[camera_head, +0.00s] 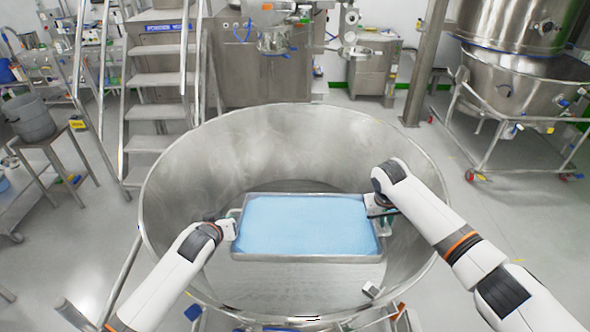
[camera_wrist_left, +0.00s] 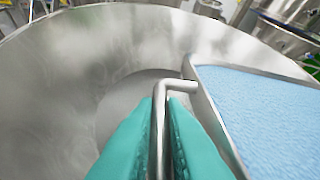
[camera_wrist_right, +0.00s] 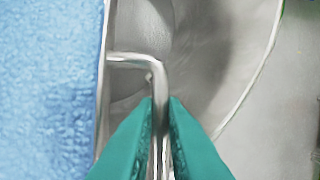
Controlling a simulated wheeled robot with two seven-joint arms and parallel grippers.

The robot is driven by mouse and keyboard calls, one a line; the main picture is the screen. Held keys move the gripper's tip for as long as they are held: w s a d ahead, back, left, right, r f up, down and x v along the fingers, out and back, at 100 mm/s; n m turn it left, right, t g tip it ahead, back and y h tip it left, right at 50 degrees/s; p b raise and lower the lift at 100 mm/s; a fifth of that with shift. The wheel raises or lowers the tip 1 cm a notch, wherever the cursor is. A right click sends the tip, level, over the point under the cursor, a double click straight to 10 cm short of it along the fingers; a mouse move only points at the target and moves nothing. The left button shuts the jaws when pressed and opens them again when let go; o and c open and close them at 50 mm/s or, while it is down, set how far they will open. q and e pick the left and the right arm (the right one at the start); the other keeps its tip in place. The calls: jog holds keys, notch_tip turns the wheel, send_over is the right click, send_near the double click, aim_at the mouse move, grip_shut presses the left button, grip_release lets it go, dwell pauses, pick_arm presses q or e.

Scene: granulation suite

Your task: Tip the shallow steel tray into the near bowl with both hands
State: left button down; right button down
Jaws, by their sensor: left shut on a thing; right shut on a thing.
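The shallow steel tray (camera_head: 308,258) is held over the near bowl (camera_head: 195,165), a large round steel vessel, and looks about level. Light blue granules (camera_head: 305,224) cover the tray's floor; they also show in the left wrist view (camera_wrist_left: 265,110) and the right wrist view (camera_wrist_right: 45,90). My left gripper (camera_head: 232,226) is at the tray's left end, its teal fingers (camera_wrist_left: 168,120) shut on the bent rod handle (camera_wrist_left: 161,115). My right gripper (camera_head: 384,208) is at the right end, its fingers (camera_wrist_right: 161,120) shut on the other handle (camera_wrist_right: 158,85). The bowl's floor is partly hidden under the tray.
Steel steps (camera_head: 158,80) stand behind the bowl at the left. A large steel vessel on a wheeled frame (camera_head: 520,75) stands at the back right. A grey bucket (camera_head: 30,118) sits on a stand at the left. Grey floor is open to the right.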

pick_arm(q)
jog(key=shift+w+a+r, duration=0.15)
jog(key=shift+r, duration=0.2)
pick_arm(e)
jog(key=shift+w+r+g, duration=0.1)
jog(key=shift+r+g, duration=0.15)
jog(key=shift+g, duration=0.05)
pick_arm(q)
jog(key=shift+f+g, duration=0.1)
jog(key=shift+g, duration=0.2)
jog(key=shift+r+g, duration=0.4)
jog(key=shift+r, duration=0.3)
pick_arm(e)
jog(key=shift+r+g, duration=0.5)
jog(key=shift+r, duration=0.2)
pick_arm(q)
jog(key=shift+a+g, duration=0.1)
jog(key=shift+g, duration=0.2)
pick_arm(e)
jog(key=shift+g, duration=0.3)
